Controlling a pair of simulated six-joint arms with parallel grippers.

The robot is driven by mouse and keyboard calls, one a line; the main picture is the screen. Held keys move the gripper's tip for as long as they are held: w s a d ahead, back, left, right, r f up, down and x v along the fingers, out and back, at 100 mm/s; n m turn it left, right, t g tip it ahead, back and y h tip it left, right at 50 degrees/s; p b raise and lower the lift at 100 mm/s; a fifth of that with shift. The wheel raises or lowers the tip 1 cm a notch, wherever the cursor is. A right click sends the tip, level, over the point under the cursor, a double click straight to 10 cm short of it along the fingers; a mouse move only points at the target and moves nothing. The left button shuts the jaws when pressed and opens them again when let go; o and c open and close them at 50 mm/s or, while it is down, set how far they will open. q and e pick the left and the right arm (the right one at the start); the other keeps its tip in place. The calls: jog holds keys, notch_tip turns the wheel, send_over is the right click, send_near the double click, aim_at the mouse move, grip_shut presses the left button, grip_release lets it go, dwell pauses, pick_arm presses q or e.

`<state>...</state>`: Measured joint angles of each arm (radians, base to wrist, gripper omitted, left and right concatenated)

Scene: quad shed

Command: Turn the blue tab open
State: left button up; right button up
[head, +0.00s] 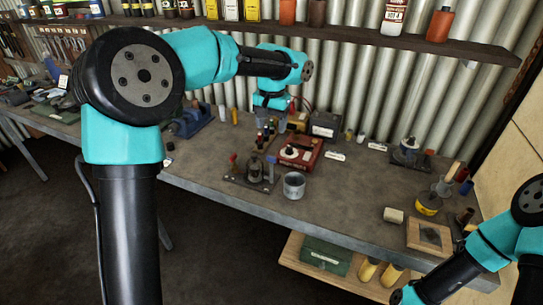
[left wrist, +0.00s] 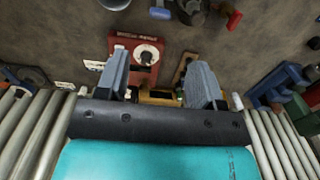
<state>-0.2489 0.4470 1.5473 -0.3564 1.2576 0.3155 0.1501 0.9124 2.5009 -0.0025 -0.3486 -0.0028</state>
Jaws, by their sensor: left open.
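The blue tab (head: 270,163) stands up on the right side of a small metal fitting (head: 254,171) on a dark base plate near the bench's front edge. A red tab (head: 234,160) stands on its left side. In the left wrist view the blue tab (left wrist: 160,13) is at the top edge, left of the red tab (left wrist: 234,20), and the fitting is partly cut off. My left gripper (head: 271,118) is open and empty, behind and above the fitting. Its two fingers (left wrist: 160,72) are apart, pointing towards the bench.
A red box with a white dial (head: 297,153) stands right of the fitting, and a grey cup (head: 294,186) stands in front of it. A black box (head: 325,125) and a blue vise (head: 190,121) are nearby.

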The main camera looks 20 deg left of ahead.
pick_arm(q)
notch_tip(320, 180, down, 12)
jog(key=shift+f, duration=0.15)
dwell(0.3)
jog(key=shift+c, duration=0.3)
jog(key=c, duration=0.9)
